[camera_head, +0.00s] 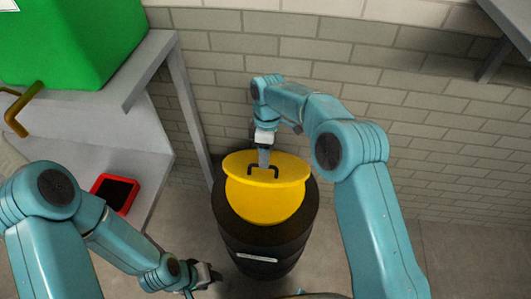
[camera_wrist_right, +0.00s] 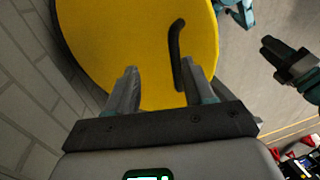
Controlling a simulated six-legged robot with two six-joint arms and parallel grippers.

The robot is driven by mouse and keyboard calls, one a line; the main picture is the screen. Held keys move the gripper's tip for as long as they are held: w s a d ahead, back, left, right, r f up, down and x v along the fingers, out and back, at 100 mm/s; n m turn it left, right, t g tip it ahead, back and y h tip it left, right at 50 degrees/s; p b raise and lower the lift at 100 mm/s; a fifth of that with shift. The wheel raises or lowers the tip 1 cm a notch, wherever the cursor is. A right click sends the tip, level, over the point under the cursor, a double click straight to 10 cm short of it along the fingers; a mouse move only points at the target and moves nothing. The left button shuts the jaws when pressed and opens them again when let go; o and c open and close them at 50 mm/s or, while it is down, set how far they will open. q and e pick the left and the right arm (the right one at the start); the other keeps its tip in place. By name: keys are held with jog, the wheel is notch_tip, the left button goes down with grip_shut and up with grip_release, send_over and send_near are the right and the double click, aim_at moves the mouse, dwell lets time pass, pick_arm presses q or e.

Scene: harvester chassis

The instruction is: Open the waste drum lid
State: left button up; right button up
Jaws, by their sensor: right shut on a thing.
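The black waste drum (camera_head: 262,240) stands on the floor by the brick wall. Its yellow lid (camera_head: 290,172) is tilted, with another yellow surface (camera_head: 265,205) showing below its near edge at the drum's top. A black bar handle (camera_head: 250,169) is on the lid; in the right wrist view the handle (camera_wrist_right: 174,40) runs down between the fingers. My right gripper (camera_head: 264,160) is shut on the handle, from above. My left gripper (camera_head: 213,274) is low, left of the drum and apart from it; its finger gap is too small to judge.
A grey bench (camera_head: 90,125) stands at the left, with a green box (camera_head: 75,40) and a red tray (camera_head: 115,194). Its leg (camera_head: 190,105) is close to the drum. The brick wall (camera_head: 420,120) is behind. Floor right of the drum is clear.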

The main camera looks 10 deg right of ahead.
jog(key=shift+w+d, duration=0.1)
dwell(0.7)
notch_tip(320, 180, up, 16)
jog(key=w+p, duration=0.2)
jog(key=p, duration=0.4)
jog(key=shift+w+d, duration=0.35)
jog(key=shift+d, duration=0.05)
